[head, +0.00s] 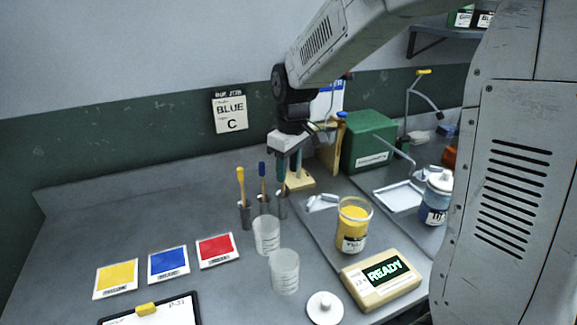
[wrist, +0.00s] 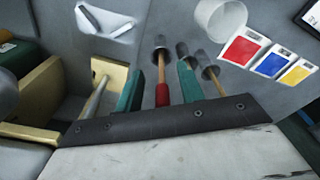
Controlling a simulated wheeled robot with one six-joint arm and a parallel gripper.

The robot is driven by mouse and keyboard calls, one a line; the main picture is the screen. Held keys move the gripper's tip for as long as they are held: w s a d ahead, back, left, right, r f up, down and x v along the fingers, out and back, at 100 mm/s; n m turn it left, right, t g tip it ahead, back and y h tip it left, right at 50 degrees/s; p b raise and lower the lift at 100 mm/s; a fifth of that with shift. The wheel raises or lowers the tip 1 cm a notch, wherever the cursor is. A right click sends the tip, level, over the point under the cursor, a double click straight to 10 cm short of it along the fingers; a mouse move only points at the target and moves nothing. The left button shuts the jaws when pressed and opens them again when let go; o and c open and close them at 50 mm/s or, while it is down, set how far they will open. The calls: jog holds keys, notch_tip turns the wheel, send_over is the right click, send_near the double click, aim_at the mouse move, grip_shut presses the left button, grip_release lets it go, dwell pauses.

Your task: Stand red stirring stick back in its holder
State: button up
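The red stirring stick (wrist: 162,95) has a red upper part and a wooden lower part. In the wrist view its lower end appears to be in a small grey metal holder (wrist: 160,42). In the head view this holder (head: 282,205) is the right one of three, and the stick is mostly hidden by the fingers. My gripper (wrist: 160,84) has its two green fingers apart, one on each side of the red stick, with a gap on both sides. In the head view my gripper (head: 289,176) points down just above the holder.
A yellow stick (head: 240,180) and a blue stick (head: 262,175) stand in the neighbouring holders. Two clear cups (head: 284,272) are in front. A wooden stand (head: 300,181) and green box (head: 369,142) are close behind. A yellow jar (head: 354,225) stands right.

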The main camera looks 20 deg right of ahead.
notch_tip(320, 180, up, 8)
jog(key=shift+s+d, duration=0.15)
jog(key=shift+s, duration=0.15)
dwell(0.4)
jog(key=shift+f, duration=0.1)
dwell(0.5)
jog(key=s+d+m, duration=0.2)
jog(key=s+m, duration=0.4)
jog(key=s, duration=2.2)
jog(key=shift+f+t, duration=0.25)
jog(key=shift+t, duration=0.05)
